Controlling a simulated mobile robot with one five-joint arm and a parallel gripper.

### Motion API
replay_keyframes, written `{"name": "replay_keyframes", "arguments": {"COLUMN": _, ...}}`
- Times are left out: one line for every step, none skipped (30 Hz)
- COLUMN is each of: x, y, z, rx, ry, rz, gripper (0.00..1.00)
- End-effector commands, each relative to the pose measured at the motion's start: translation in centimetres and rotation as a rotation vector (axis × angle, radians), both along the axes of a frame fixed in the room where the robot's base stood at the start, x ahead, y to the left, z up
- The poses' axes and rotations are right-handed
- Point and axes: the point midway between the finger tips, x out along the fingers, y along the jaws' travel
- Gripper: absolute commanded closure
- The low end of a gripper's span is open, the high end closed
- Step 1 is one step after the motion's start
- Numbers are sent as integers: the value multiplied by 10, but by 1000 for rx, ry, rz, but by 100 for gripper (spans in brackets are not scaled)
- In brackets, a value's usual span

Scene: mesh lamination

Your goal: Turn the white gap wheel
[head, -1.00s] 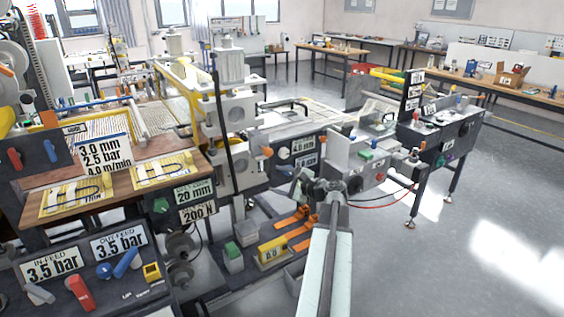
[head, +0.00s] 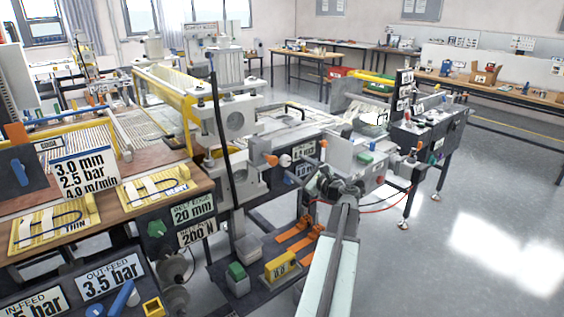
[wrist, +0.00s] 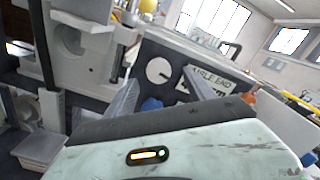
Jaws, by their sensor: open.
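The white gap wheel (head: 285,161) is a small round white knob on the dark side panel of the machine, left of my gripper in the head view. In the wrist view the white wheel (wrist: 159,71) shows as a white disc with a dark mark, beyond and between my fingers. My gripper (head: 328,178) is out in front of the panel. In the wrist view my gripper (wrist: 162,84) has its two grey fingers spread with nothing between them. The fingers look apart from the wheel.
A lettered sign (wrist: 222,80) and a blue knob (wrist: 152,104) are near the wheel. An orange knob (head: 271,160) is just left of it. Orange floor brackets (head: 298,233) and a yellow block (head: 283,267) lie low below. Open floor (head: 480,230) is at the right.

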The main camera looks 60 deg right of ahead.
Motion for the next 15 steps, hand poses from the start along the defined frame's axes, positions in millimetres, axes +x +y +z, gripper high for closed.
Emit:
{"name": "replay_keyframes", "arguments": {"x": 12, "y": -4, "z": 0, "rx": 0, "ry": 0, "rz": 5, "gripper": 37}}
{"name": "replay_keyframes", "arguments": {"x": 18, "y": -6, "z": 0, "rx": 0, "ry": 1, "rz": 4, "gripper": 37}}
{"name": "replay_keyframes", "arguments": {"x": 26, "y": -8, "z": 0, "rx": 0, "ry": 0, "rz": 6, "gripper": 37}}
{"name": "replay_keyframes", "arguments": {"x": 32, "y": -9, "z": 0, "rx": 0, "ry": 0, "rz": 7, "gripper": 37}}
{"name": "replay_keyframes", "arguments": {"x": 38, "y": -11, "z": 0, "rx": -1, "ry": 0, "rz": 7, "gripper": 37}}
{"name": "replay_keyframes", "arguments": {"x": 44, "y": -13, "z": 0, "rx": -1, "ry": 1, "rz": 6, "gripper": 37}}
{"name": "replay_keyframes", "arguments": {"x": 48, "y": -14, "z": 0, "rx": -1, "ry": 0, "rz": 7, "gripper": 37}}
{"name": "replay_keyframes", "arguments": {"x": 52, "y": -15, "z": 0, "rx": -1, "ry": 1, "rz": 8, "gripper": 37}}
{"name": "replay_keyframes", "arguments": {"x": 56, "y": -16, "z": 0, "rx": -1, "ry": 1, "rz": 8, "gripper": 37}}
{"name": "replay_keyframes", "arguments": {"x": 59, "y": -16, "z": 0, "rx": -1, "ry": 0, "rz": 7, "gripper": 37}}
{"name": "replay_keyframes", "arguments": {"x": 60, "y": -17, "z": 0, "rx": -1, "ry": 0, "rz": 7, "gripper": 37}}
{"name": "replay_keyframes", "arguments": {"x": 62, "y": -17, "z": 0, "rx": -1, "ry": 1, "rz": 7, "gripper": 37}}
{"name": "replay_keyframes", "arguments": {"x": 63, "y": -17, "z": 0, "rx": -1, "ry": 1, "rz": 6, "gripper": 37}}
{"name": "replay_keyframes", "arguments": {"x": 63, "y": -17, "z": 0, "rx": -1, "ry": 1, "rz": 7, "gripper": 37}}
{"name": "replay_keyframes", "arguments": {"x": 64, "y": -17, "z": 0, "rx": -1, "ry": 0, "rz": 7, "gripper": 37}}
